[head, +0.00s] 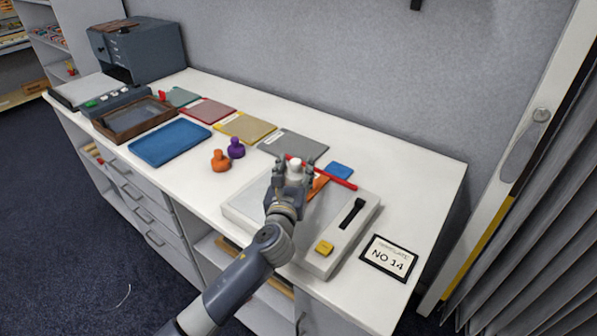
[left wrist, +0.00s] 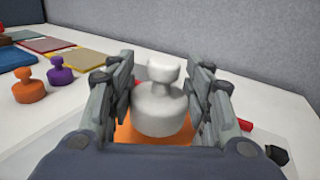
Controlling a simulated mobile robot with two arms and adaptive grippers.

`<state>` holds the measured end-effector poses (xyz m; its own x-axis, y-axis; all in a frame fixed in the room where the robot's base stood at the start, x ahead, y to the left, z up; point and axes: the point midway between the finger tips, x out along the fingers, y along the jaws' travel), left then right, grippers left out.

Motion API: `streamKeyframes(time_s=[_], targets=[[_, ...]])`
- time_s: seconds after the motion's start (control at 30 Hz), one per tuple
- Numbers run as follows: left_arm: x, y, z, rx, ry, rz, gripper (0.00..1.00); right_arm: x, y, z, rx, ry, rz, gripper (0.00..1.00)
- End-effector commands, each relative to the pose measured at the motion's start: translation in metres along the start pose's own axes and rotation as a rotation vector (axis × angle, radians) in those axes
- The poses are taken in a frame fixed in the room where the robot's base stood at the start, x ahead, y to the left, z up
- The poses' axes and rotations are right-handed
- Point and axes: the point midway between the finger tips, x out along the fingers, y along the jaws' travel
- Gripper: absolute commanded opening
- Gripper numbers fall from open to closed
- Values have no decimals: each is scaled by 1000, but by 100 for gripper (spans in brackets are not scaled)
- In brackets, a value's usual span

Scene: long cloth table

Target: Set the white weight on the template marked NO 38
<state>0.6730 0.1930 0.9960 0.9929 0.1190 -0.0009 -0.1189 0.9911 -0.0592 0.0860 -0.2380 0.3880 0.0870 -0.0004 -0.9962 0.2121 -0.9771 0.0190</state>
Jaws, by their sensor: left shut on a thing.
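My left gripper (head: 291,178) is over the pale flat device on the table, shut on the white weight (head: 295,166). In the left wrist view the white weight (left wrist: 160,104) stands upright between the two fingers, knob on top, with an orange surface below it. I cannot tell whether its base touches that surface. A black-framed card (head: 390,257) at the right end of the table reads TEMPLATE NO 14. No marking NO 38 can be read; small labels on the coloured boards are too small to read. My right gripper is not in view.
An orange weight (head: 220,161) and a purple weight (head: 236,148) stand left of the gripper. Grey (head: 293,146), yellow (head: 245,127) and red (head: 207,110) boards lie along the back. The pale device (head: 344,228) has a yellow button. A blue tray (head: 169,143) lies farther left.

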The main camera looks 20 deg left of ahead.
Motion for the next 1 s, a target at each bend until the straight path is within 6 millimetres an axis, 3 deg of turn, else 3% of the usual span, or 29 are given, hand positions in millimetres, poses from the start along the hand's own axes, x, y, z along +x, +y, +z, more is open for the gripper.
streamKeyframes(time_s=[0.1, 0.3, 0.6, 1.0], targets=[[19, -2, 2, -1, -8, -1, 0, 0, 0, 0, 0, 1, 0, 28], [33, -3, 1, 0, -8, -2, 0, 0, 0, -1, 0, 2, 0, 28], [33, -1, -32, -1, -5, -1, 0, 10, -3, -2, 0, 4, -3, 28], [33, -1, -37, 0, -6, -1, 0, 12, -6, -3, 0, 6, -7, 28]])
